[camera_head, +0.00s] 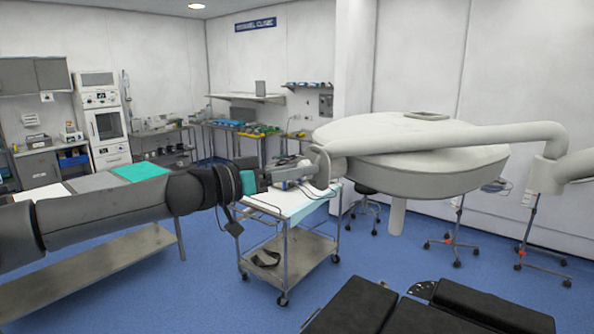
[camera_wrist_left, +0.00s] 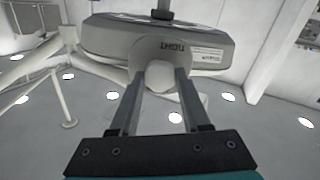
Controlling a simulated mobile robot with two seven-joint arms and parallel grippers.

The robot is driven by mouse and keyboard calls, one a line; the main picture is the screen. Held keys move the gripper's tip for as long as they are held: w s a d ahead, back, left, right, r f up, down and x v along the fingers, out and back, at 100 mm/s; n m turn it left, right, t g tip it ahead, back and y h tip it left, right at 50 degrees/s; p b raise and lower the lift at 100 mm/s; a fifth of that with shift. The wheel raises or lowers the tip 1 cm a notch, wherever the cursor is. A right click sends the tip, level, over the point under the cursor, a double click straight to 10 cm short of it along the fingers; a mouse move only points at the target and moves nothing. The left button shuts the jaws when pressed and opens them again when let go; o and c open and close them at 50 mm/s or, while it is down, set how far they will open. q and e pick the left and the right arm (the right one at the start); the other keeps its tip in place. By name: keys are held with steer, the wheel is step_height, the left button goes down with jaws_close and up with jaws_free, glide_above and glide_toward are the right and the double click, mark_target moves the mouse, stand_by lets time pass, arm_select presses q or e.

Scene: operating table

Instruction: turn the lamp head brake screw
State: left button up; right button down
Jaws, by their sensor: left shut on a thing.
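The big white surgical lamp head (camera_head: 425,181) hangs on its curved support arm (camera_head: 450,137) in the head view. My left gripper (camera_head: 318,168) reaches the joint at the lamp's left side. In the left wrist view, the two fingers of this gripper (camera_wrist_left: 160,76) are shut on a pale rounded knob (camera_wrist_left: 159,82), which appears to be the brake screw. The knob sits below a grey lamp housing (camera_wrist_left: 110,38) with lettering and a label. The screw itself is too small to make out in the head view. My right gripper is not in view.
A steel trolley (camera_head: 284,248) with instruments stands below my left gripper. A grey side table (camera_head: 95,268) lies below my left arm. The black operating table (camera_head: 350,308) is at the bottom right. Open blue floor (camera_head: 215,300) lies between them.

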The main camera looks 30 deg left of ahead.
arm_select(q)
jaws_close()
steer(key=shift+m, duration=0.3)
steer(key=n+b, duration=0.2)
steer(key=n, duration=0.9)
steer(key=n+b, duration=0.3)
steer(key=n, duration=0.8)
steer(key=n+b, duration=0.2)
steer(key=n, duration=0.8)
steer(key=shift+f+n+b, duration=0.25)
steer(key=shift+n+b, duration=0.05)
steer(key=shift+n, duration=0.1)
stand_by(0.8)
